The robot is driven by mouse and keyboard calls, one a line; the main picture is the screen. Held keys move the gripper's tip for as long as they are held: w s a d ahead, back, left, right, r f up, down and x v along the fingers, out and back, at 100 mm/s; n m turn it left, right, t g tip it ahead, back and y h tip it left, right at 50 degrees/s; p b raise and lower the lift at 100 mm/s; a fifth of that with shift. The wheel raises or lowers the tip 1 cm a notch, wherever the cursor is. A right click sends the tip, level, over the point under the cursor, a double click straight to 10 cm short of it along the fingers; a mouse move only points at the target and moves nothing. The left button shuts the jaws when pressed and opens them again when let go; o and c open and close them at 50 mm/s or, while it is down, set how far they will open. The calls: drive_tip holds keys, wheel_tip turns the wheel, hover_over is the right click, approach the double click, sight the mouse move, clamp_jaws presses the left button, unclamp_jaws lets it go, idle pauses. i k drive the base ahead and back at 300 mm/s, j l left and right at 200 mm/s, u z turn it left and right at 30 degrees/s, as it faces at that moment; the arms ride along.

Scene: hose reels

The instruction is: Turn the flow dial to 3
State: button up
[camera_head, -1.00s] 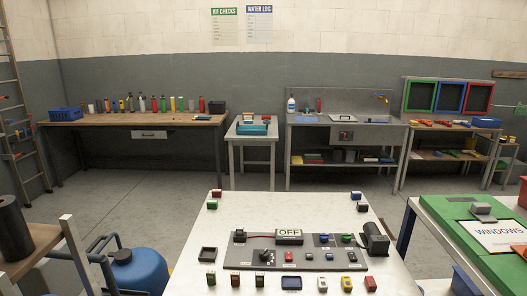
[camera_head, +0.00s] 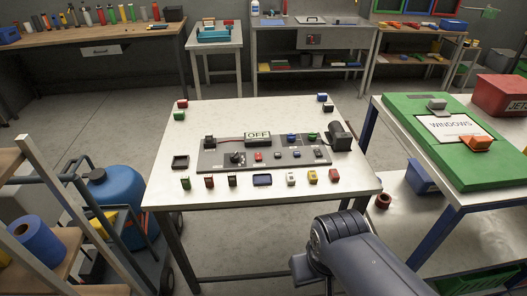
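A grey control panel (camera_head: 220,163) lies on the white table in the middle of the view. A dark round knob (camera_head: 237,158) sits on its left part and looks like the flow dial; its numbers and pointer are too small to read. An "OFF" sign (camera_head: 257,135) stands at the panel's back edge, with a red line running to it from the left. Part of my arm shows at the lower right, in front of the table. My gripper is not in view.
The white table (camera_head: 160,196) carries several small coloured blocks along its front edge and back corners. A dark cylinder (camera_head: 340,133) stands at the panel's right end. A green board (camera_head: 400,112) lies on the right-hand table. A blue tank (camera_head: 118,195) stands at left.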

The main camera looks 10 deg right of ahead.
sight(235, 157)
drive_tip(key=i+j+z, duration=0.1)
drive_tip(key=i+j, duration=0.8)
